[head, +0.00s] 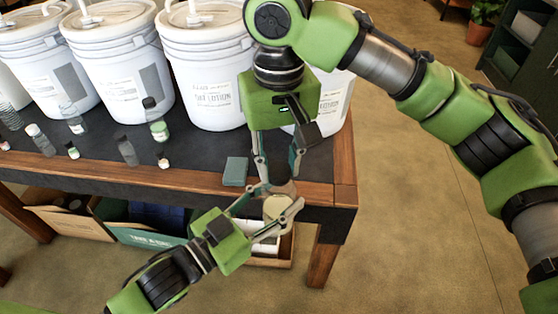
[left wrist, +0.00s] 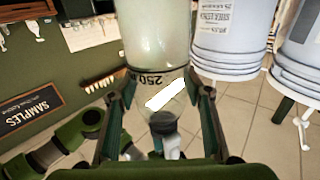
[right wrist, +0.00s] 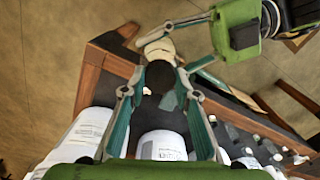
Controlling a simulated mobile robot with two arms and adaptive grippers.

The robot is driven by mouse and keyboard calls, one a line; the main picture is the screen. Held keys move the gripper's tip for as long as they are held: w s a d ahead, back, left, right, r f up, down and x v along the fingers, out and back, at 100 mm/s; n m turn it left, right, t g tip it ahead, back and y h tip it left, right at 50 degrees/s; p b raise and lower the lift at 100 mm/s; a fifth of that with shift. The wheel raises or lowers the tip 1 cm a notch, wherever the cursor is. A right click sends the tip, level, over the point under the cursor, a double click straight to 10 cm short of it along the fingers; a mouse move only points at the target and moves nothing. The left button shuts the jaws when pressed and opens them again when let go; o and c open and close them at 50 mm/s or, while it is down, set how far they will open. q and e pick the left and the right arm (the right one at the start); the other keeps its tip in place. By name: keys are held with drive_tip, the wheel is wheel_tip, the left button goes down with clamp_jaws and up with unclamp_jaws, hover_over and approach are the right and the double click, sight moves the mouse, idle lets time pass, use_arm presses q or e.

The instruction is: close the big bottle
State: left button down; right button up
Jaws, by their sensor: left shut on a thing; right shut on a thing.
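The big bottle (head: 277,209), clear with cream liquid, is held beyond the table's front right corner. My left gripper (head: 270,208) is shut on it from the lower left. In the left wrist view the bottle (left wrist: 155,45) shows a "250" marking and a clear, empty-looking part. My right gripper (head: 277,180) comes from above, close over the bottle's top. In the right wrist view a black cap (right wrist: 160,77) sits between its fingers, in line with the cream bottle (right wrist: 157,45). Whether the cap touches the bottle's neck cannot be told.
A blue-grey block (head: 235,171) lies near the front edge. Boxes (head: 150,222) sit on the shelf below. Open floor (head: 420,220) lies to the right.

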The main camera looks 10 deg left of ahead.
drive_tip(key=o, duration=1.3)
wheel_tip(320, 180, up, 12)
